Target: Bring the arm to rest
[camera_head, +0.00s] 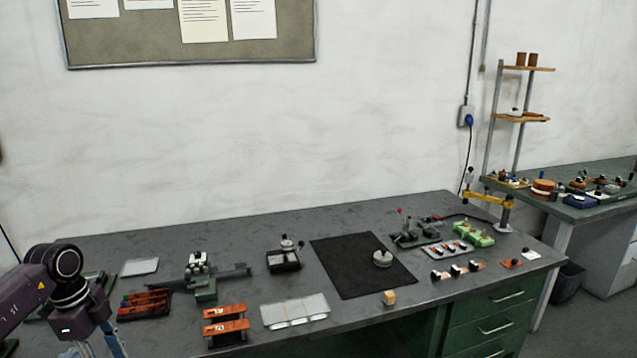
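Part of my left arm, purple with a dark round joint, shows at the lower left edge in the head view. Its links run down out of the frame, and no gripper fingers can be made out. My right arm and gripper are not in view. The grey workbench (345,318) stretches across in front of the wall, with its objects resting on it. I see nothing held by a gripper.
A black mat (345,262) carries a small round metal piece (382,258). Orange blocks (226,327), a clear tray (294,311) and a grey-green vise (204,284) stand left of it.

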